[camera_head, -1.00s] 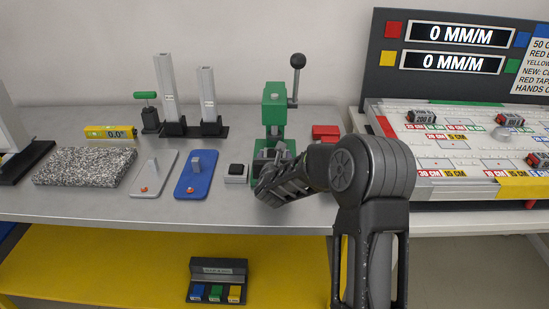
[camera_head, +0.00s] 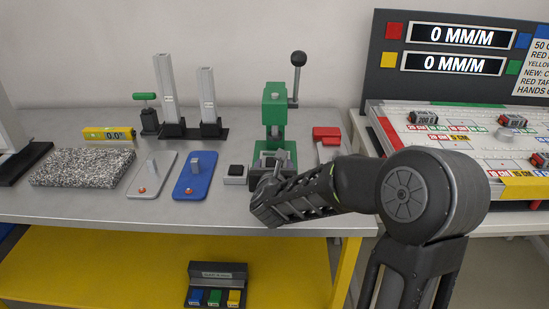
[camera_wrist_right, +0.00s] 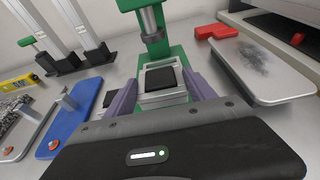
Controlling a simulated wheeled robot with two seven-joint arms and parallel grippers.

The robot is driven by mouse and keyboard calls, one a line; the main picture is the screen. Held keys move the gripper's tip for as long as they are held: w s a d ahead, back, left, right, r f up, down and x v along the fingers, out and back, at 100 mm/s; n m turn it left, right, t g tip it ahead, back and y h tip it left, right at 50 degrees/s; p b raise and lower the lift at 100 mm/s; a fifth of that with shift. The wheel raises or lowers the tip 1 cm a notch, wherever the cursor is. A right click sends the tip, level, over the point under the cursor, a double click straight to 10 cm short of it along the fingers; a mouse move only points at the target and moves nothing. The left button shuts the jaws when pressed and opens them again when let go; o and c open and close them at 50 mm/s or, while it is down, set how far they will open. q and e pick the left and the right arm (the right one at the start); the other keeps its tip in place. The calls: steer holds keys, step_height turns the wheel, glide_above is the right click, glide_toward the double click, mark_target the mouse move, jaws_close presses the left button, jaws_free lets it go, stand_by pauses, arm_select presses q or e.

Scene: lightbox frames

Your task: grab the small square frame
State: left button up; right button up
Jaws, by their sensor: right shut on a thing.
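The small square frame (camera_wrist_right: 160,97) is silver-grey with a black square inside it. In the right wrist view it sits between the two purple-grey fingers of my right gripper (camera_wrist_right: 162,92), at the base of the green press (camera_wrist_right: 155,45). My right gripper is shut on the frame's sides. In the head view my right gripper (camera_head: 270,182) reaches to the front of the press (camera_head: 274,115), and its hand hides most of the frame. I cannot tell whether the frame is clear of the press base. My left gripper is not in view.
A similar small block with a black top (camera_head: 236,172) stands just left of the press. A blue plate (camera_head: 190,187), grey plate (camera_head: 150,188) and speckled slab (camera_head: 82,166) lie further left. A red block (camera_head: 326,133) is at the right. The press lever (camera_head: 297,75) rises above.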

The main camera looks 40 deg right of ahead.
steer(key=s+a, duration=0.3)
steer(key=s, duration=0.2)
steer(key=s+a+b, duration=0.1)
steer(key=s+a, duration=0.1)
steer(key=shift+s+a, duration=0.2)
steer(key=shift+a, duration=0.1)
steer(key=shift+f, duration=0.1)
